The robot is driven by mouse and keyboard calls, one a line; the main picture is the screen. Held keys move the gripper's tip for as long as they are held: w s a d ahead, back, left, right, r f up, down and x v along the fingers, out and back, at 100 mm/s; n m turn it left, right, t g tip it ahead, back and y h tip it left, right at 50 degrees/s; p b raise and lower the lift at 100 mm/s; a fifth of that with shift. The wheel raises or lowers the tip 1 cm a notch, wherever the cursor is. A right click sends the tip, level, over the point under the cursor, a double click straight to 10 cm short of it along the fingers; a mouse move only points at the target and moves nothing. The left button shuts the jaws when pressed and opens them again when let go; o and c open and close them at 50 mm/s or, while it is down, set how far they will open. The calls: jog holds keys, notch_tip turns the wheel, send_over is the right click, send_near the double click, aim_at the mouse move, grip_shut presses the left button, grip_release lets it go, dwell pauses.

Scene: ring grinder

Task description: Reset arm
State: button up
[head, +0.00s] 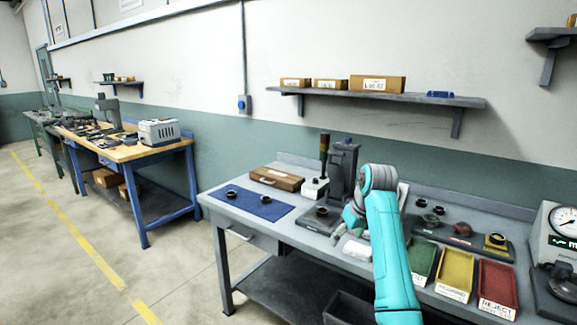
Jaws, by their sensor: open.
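My teal arm reaches up from the bottom over the grey workbench (225,203). Its wrist bends at the top near the dark grinder column, and my gripper (347,225) hangs to the left of the arm, above the bench. It is small in this view and partly hidden by my own arm, but it is open. I see nothing held in it. A dark ring (321,211) sits on the flat base (318,220) of the grinder (343,170), just left of my gripper. Two dark rings (231,194) lie on the blue mat (257,207) at the left.
Green (421,259), yellow (456,273) and red (496,284) trays line the right front, the red one labelled REJECT. A dial gauge (562,223) stands far right. A brown case (276,179) and signal light (323,155) stand behind. A shelf (400,97) overhangs the bench.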

jog(key=s+f+m+t, duration=0.1)
jog(key=s+f, duration=0.3)
jog(key=f, duration=0.8)
jog(key=s+f+m+t, duration=0.1)
jog(key=s+f, duration=0.3)
jog(key=f, duration=0.9)
jog(key=s+f+m+t+h, duration=0.1)
jog(key=s+f+t, duration=0.1)
jog(key=s+f, duration=0.55)
jog(key=s+f+t, duration=0.1)
jog(key=s+f, duration=0.4)
jog(key=s, duration=0.6)
jog(key=s+d+r+m+t, duration=0.1)
jog(key=s, duration=1.1)
jog(key=s+d+r+m+t, duration=0.1)
jog(key=s+r+t, duration=0.1)
jog(key=s, duration=1.1)
jog(key=s+r+t+h, duration=0.1)
jog(key=s+r+t, duration=0.1)
jog(key=s+r, duration=1.4)
jog(key=shift+r+t, duration=0.3)
jog(key=shift+r, duration=0.4)
